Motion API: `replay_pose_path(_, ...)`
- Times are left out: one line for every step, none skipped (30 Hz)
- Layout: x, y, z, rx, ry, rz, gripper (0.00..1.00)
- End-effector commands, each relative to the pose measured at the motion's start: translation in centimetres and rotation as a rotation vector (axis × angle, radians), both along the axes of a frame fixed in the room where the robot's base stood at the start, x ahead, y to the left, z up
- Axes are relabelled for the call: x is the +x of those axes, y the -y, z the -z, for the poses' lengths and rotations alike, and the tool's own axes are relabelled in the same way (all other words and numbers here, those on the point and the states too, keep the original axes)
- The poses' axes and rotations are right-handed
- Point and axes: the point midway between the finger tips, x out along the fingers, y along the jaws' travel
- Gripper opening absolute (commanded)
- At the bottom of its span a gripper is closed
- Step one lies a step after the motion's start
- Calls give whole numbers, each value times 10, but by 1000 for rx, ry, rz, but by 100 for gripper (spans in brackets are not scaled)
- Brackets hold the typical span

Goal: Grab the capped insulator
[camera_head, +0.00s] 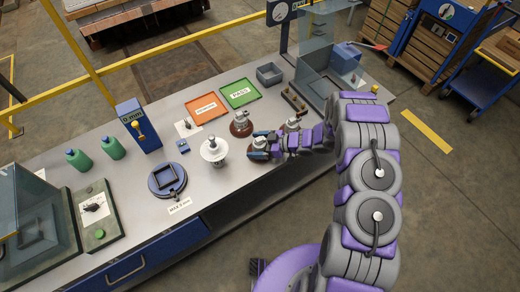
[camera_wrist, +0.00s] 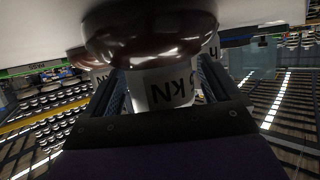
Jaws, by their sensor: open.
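A dark brown insulator (camera_head: 259,143) stands on the bench, partly hidden by my gripper (camera_head: 263,146). In the wrist view my gripper (camera_wrist: 164,78) is open, with one finger on each side of a pale cap (camera_wrist: 168,87) marked "kN". This cap joins a glossy brown insulator disc (camera_wrist: 150,32), and the view looks upside down. I cannot tell whether the fingers touch the cap. In the head view, a brown insulator (camera_head: 241,125) stands behind, a white insulator (camera_head: 214,150) to the left, and another insulator (camera_head: 292,124) to the right, partly hidden by my arm.
An orange tray (camera_head: 207,107) and a green PASS tray (camera_head: 240,93) lie behind the insulators. A blue gauge (camera_head: 138,128), a round blue fixture (camera_head: 167,180) and green bottles (camera_head: 112,148) stand left. A clear-walled station (camera_head: 318,65) is at back right.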

Motion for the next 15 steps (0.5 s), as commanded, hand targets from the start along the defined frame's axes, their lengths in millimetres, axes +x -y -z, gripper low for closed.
replay_pose_path(0, -3, 2, 0, 0, -1, 89)
replay_pose_path(0, -4, 2, 0, 0, -1, 89)
replay_pose_path(0, -5, 2, -1, -1, -1, 89)
replay_pose_path(1, -5, 2, -1, -1, -1, 89)
replay_pose_path(1, -5, 2, -1, 0, 0, 89)
replay_pose_path(1, -5, 2, 0, 0, 0, 89)
replay_pose_path(1, -5, 2, 0, 0, 0, 89)
replay_pose_path(1, -5, 2, 0, 0, 0, 89)
replay_pose_path(1, -5, 2, 0, 0, 0, 89)
replay_pose_path(1, -5, 2, 0, 0, 0, 86)
replay_pose_path(1, -5, 2, 0, 0, -1, 84)
replay_pose_path(1, -5, 2, 0, 0, -1, 80)
replay_pose_path(1, -5, 2, 0, 0, -1, 77)
replay_pose_path(1, -5, 2, 0, 0, -1, 74)
replay_pose_path(1, -5, 2, 0, 0, -1, 70)
